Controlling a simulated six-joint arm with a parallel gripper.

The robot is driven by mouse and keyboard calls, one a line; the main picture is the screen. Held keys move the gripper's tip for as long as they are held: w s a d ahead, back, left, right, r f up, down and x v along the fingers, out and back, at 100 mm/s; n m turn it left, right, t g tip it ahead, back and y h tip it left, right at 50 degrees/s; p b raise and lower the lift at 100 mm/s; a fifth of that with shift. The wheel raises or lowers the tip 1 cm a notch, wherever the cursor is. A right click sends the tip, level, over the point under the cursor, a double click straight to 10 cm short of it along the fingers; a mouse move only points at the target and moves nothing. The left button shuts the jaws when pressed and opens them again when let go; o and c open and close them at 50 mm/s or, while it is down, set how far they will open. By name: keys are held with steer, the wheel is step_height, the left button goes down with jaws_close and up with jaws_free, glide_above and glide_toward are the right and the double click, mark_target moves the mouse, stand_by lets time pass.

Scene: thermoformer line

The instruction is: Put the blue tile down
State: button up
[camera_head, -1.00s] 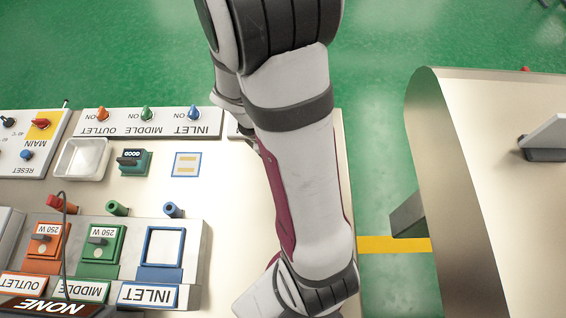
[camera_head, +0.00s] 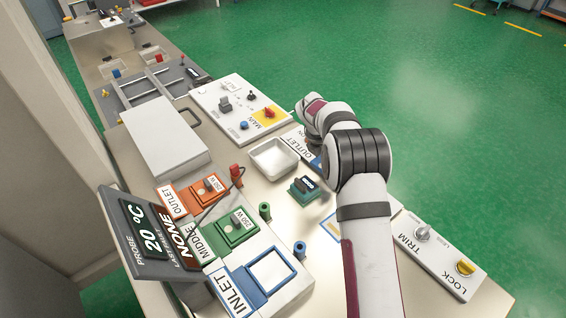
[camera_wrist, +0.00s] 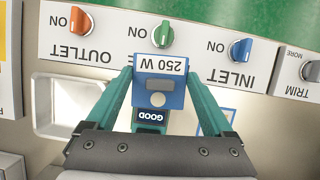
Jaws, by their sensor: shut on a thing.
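In the wrist view my gripper (camera_wrist: 158,76) is shut on the blue tile (camera_wrist: 172,97), which carries a white "250 W" label. The tile is held above the bench, in front of the switch panel and close over the dark green block with the "GOOD" display (camera_wrist: 150,116); the height between them is unclear. In the head view that block (camera_head: 304,188) stands beside the white tray, and my arm hides the gripper. The blue INLET bay (camera_head: 268,273) shows a bare pale face. A blue-outlined square (camera_head: 330,226) on the bench is partly behind my arm.
The white tray (camera_head: 273,158) is empty. The green MIDDLE (camera_head: 231,232) and orange OUTLET (camera_head: 200,193) bays hold tiles. A blue peg (camera_head: 300,250) stands by the inlet bay. The TRIM and LOCK panel (camera_head: 440,252) lies right of my arm.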

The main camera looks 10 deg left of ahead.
mark_target(275, 159)
steer(key=w+a+n+y, duration=0.1)
steer(key=a+n, duration=0.1)
steer(key=a, duration=0.3)
steer(key=w+a+f+n+y, duration=0.1)
steer(key=w+a+n, duration=0.1)
steer(key=a, duration=0.3)
steer(key=w+a+n+t, duration=0.1)
steer(key=w+a+n, duration=0.1)
steer(key=a+n, duration=0.2)
steer(key=shift+a+f+y, duration=0.2)
steer(key=shift+a+y, duration=0.2)
steer(key=shift+a, duration=0.4)
steer(key=shift+a+f, duration=0.2)
steer(key=shift+f, duration=2.3)
steer(key=shift+f, duration=0.1)
steer(key=o, duration=1.3)
steer(key=shift+o, duration=0.2)
